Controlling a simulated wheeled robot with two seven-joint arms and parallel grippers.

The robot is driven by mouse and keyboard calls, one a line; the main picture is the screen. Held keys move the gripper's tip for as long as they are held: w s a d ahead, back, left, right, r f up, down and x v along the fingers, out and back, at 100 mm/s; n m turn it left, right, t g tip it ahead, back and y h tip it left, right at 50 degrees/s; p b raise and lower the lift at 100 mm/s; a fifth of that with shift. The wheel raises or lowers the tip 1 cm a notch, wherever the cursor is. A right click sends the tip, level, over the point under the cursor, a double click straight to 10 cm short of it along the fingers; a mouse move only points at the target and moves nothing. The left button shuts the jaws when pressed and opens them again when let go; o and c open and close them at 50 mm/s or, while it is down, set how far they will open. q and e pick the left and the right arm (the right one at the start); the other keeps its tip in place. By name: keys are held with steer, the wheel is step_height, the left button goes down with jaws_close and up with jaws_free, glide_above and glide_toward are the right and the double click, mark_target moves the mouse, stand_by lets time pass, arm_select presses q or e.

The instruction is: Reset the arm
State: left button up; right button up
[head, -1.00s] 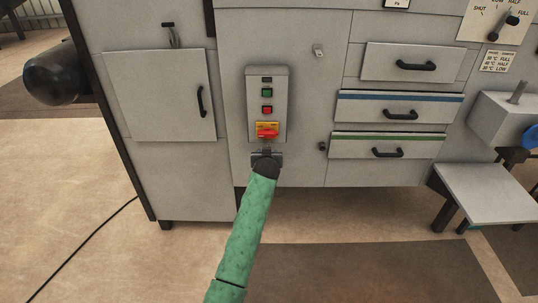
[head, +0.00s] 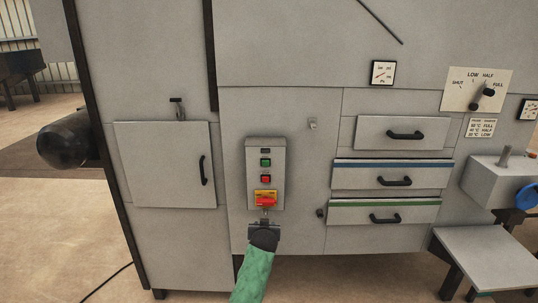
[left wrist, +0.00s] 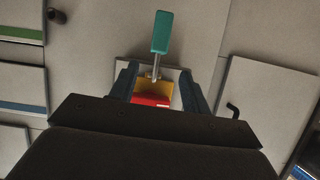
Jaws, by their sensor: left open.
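My left gripper (head: 264,230) is open just below the red rotary switch (head: 265,198) on its yellow plate, at the foot of a grey control box (head: 252,173). In the left wrist view, which is turned upside down, the gripper's two fingers (left wrist: 158,72) stand apart. The red switch (left wrist: 150,100) and yellow plate (left wrist: 154,86) show between them. A teal-handled piece with a thin metal shank (left wrist: 161,33) also shows there, its shank reaching between the fingers. I cannot tell whether either finger touches anything. My right gripper is not in view.
A cabinet door (head: 163,165) with a black handle is left of the box. Several drawers (head: 402,133) with black handles are on the right. A black knob (head: 320,213) and small catch (head: 312,124) are nearby. A low grey shelf (head: 485,258) juts out at the lower right.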

arm_select(q)
steer(key=s+a+r+m+g+h, duration=0.1)
steer(key=s+a+r+g, duration=0.2)
steer(key=s, duration=0.6)
steer(key=s+a+r+g, duration=0.2)
steer(key=s+a+r, duration=0.15)
steer(key=s, duration=0.55)
steer(key=s+a+f+g, duration=0.2)
steer(key=s+f, duration=0.4)
steer(key=s, duration=0.8)
steer(key=s+a+f+g, duration=0.2)
steer(key=s+f, duration=0.4)
steer(key=s, duration=0.9)
steer(key=s+a+f+g, duration=0.2)
steer(key=s+f, duration=0.4)
steer(key=s, duration=0.9)
steer(key=shift+a+f+m+g, duration=0.3)
steer(key=shift+a+f, duration=0.05)
steer(key=shift+a, duration=0.2)
steer(key=shift+s, duration=0.15)
